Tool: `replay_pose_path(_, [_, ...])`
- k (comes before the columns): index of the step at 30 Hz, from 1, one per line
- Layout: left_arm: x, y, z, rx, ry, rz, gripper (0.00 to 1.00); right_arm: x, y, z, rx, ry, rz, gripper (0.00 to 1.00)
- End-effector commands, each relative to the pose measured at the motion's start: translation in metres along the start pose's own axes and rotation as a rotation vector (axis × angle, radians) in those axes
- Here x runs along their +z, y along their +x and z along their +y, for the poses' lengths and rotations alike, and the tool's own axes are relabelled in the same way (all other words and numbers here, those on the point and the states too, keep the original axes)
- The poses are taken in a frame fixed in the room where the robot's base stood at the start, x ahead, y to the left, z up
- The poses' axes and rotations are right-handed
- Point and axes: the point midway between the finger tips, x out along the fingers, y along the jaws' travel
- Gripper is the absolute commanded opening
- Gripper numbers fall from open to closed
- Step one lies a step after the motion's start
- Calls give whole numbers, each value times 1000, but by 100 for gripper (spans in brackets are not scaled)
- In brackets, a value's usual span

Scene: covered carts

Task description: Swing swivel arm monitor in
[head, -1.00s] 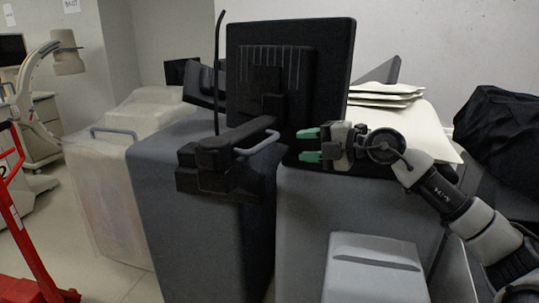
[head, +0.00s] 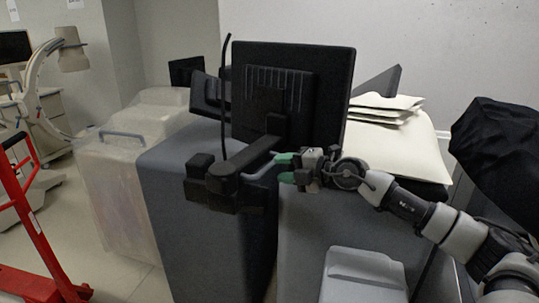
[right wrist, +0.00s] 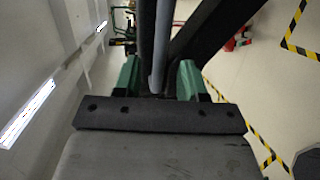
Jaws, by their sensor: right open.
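The black monitor (head: 325,85) shows its back above the grey carts in the head view. Its black swivel arm (head: 250,155) runs from behind the screen down left to a jointed mount (head: 222,180). A grey bar handle (head: 266,165) sits by the swivel arm; a grey bar also shows in the right wrist view (right wrist: 162,45). My right gripper (head: 284,168) is open, its green fingertips pointing left at the handle's right end. In the right wrist view the bar lies between the fingers (right wrist: 160,80), with gaps visible. My left gripper is not in view.
A grey cart (head: 200,230) stands below the mount, another (head: 330,225) to its right. Papers (head: 385,103) lie behind my right arm. A black-covered object (head: 505,140) is at far right. A plastic-covered cart (head: 125,190) and red frame (head: 35,215) stand left, with floor between.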

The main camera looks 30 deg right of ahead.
Motion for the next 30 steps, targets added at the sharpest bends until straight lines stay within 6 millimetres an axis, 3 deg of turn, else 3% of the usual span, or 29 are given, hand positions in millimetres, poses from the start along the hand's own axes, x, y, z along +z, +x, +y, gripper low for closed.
replay_pose_path(3, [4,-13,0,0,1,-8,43,-2,19,4,2,2,4,41])
replay_pose_path(9, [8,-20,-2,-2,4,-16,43,0,39,2,1,1,1,41])
replay_pose_path(20, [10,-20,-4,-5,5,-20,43,-1,45,-1,-3,-1,1,41])
replay_pose_path(21, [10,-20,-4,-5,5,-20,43,-1,45,-1,-3,-1,1,40])
replay_pose_path(29, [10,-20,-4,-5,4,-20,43,-1,45,-1,-3,-1,1,0])
replay_pose_path(30, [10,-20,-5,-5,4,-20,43,-1,45,-1,-3,-1,1,0])
